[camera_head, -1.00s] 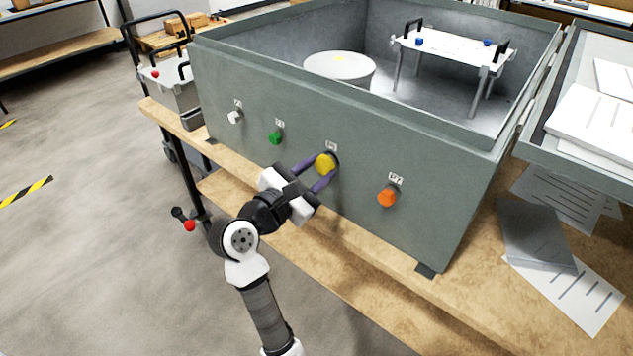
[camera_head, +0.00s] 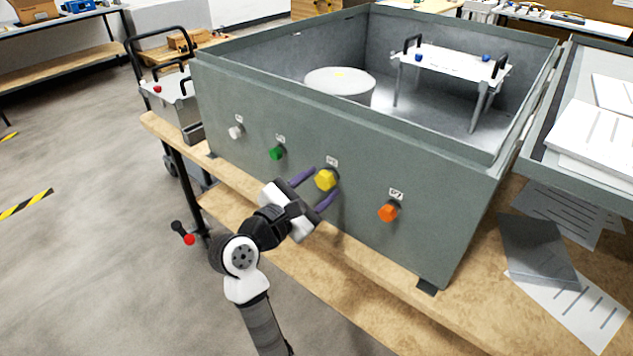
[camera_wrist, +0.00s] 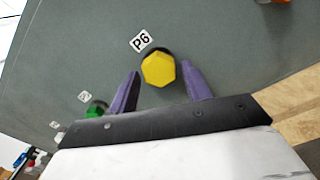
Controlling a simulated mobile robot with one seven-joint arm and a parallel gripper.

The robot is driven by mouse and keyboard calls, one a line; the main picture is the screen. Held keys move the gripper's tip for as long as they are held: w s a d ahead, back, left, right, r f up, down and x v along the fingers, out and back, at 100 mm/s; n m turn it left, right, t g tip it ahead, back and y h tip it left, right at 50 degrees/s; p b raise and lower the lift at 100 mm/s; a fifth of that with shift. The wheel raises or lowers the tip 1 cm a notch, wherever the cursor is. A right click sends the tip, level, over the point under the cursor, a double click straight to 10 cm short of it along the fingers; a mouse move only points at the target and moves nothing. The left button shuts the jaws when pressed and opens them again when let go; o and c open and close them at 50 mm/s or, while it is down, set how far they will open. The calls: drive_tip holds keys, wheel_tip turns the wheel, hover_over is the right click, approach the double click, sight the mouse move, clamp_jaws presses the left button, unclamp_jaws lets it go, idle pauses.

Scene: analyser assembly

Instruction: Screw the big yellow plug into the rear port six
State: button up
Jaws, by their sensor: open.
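The big yellow plug (camera_head: 326,180) sits in the port on the front wall of the grey analyser box (camera_head: 270,120). In the wrist view the yellow plug (camera_wrist: 158,69) shows its hexagonal head, with a label reading P6 (camera_wrist: 141,41) beside it. My gripper (camera_head: 318,190) is open, its purple fingers on either side of the plug. In the wrist view my gripper (camera_wrist: 160,90) has visible gaps between both fingers and the plug head. How deep the plug sits in the port is hidden behind its head.
On the same wall are a white plug (camera_head: 236,132), a green plug (camera_head: 277,153) and an orange plug (camera_head: 388,212). The box stands on a wooden table (camera_head: 365,300). Papers and a grey block (camera_head: 538,250) lie at right. Open room lies in front of the wall.

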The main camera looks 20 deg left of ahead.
drive_tip(key=n+p, duration=0.2)
drive_tip(key=p, duration=0.1)
drive_tip(key=r+n+p, duration=0.1)
drive_tip(key=n+p, duration=0.2)
drive_tip(key=p, duration=0.1)
drive_tip(key=shift+d+n+p, duration=0.1)
drive_tip(key=shift+n+p, duration=0.2)
drive_tip(key=n+p, duration=0.4)
drive_tip(key=p, duration=0.3)
drive_tip(key=shift+n, duration=0.4)
drive_tip(key=shift+f+n+p, duration=0.3)
drive_tip(key=shift+n, duration=0.2)
drive_tip(key=n, duration=0.3)
drive_tip(key=shift+d+f+n, duration=0.1)
drive_tip(key=shift+n, duration=0.3)
drive_tip(key=n, duration=0.3)
drive_tip(key=shift+s+n, duration=0.1)
drive_tip(key=shift+n, duration=0.3)
drive_tip(key=n, duration=0.4)
drive_tip(key=shift+c, duration=0.2)
